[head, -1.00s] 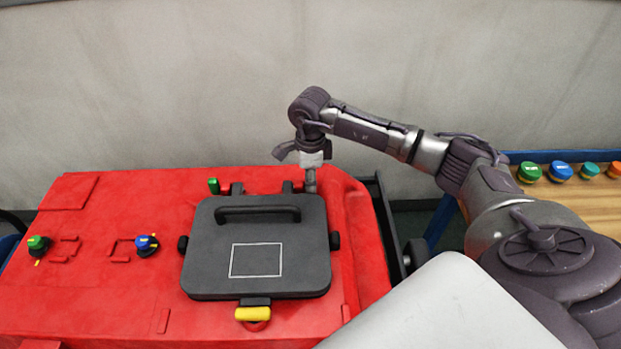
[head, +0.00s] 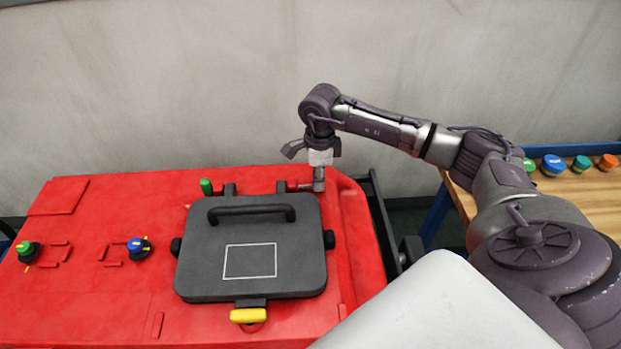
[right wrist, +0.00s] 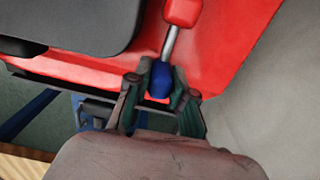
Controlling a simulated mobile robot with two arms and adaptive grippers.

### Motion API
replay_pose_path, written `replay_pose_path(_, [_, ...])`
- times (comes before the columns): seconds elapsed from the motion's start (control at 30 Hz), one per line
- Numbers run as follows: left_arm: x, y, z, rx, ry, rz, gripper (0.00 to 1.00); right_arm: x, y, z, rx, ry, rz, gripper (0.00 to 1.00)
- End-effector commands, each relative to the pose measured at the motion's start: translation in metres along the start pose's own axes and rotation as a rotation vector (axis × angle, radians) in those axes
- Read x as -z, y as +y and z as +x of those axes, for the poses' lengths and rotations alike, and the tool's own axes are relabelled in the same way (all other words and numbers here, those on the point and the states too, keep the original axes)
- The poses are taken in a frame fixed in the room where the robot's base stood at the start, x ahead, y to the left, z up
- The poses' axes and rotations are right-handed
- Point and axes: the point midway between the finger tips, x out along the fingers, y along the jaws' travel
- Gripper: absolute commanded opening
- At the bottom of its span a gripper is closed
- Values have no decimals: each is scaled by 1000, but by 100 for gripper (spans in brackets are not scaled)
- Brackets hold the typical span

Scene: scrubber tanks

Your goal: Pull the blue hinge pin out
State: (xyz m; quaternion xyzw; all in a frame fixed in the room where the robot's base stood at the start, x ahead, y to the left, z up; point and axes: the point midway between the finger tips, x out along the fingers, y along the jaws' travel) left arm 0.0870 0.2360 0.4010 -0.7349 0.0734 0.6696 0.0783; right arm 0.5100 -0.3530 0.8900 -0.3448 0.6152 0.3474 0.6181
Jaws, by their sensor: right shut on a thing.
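The blue hinge pin (right wrist: 160,80) shows in the right wrist view as a blue grip with a bare metal shaft running up to a red block (right wrist: 182,12). My right gripper (right wrist: 157,88) has its fingers closed on both sides of the blue grip. In the head view my right gripper (head: 319,184) points down just right of the right hinge bracket (head: 282,187), behind the black lid (head: 250,245). A short length of shaft shows between bracket and gripper; the blue grip is hidden there. Whether the shaft's tip is still inside the hinge cannot be told. My left gripper is out of view.
A green pin (head: 207,187) stands by the left hinge bracket. The lid has a yellow latch (head: 249,315) in front. Green and blue knobs (head: 138,248) sit left on the red tank (head: 80,290). A wooden table (head: 575,190) with coloured caps stands right. A wall rises behind.

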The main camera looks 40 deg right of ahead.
Motion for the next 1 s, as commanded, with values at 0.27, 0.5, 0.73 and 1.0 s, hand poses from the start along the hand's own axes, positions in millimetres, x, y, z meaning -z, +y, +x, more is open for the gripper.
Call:
replay_pose_path(0.27, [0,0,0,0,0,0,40,4,-1,0,1,12,5,33])
replay_pose_path(0.5, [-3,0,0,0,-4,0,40,2,-1,-1,1,8,3,33])
replay_pose_path(0.73, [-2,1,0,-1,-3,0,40,2,-2,-28,4,6,3,33])
replay_pose_path(1.0, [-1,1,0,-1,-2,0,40,4,-2,-86,4,6,5,33])
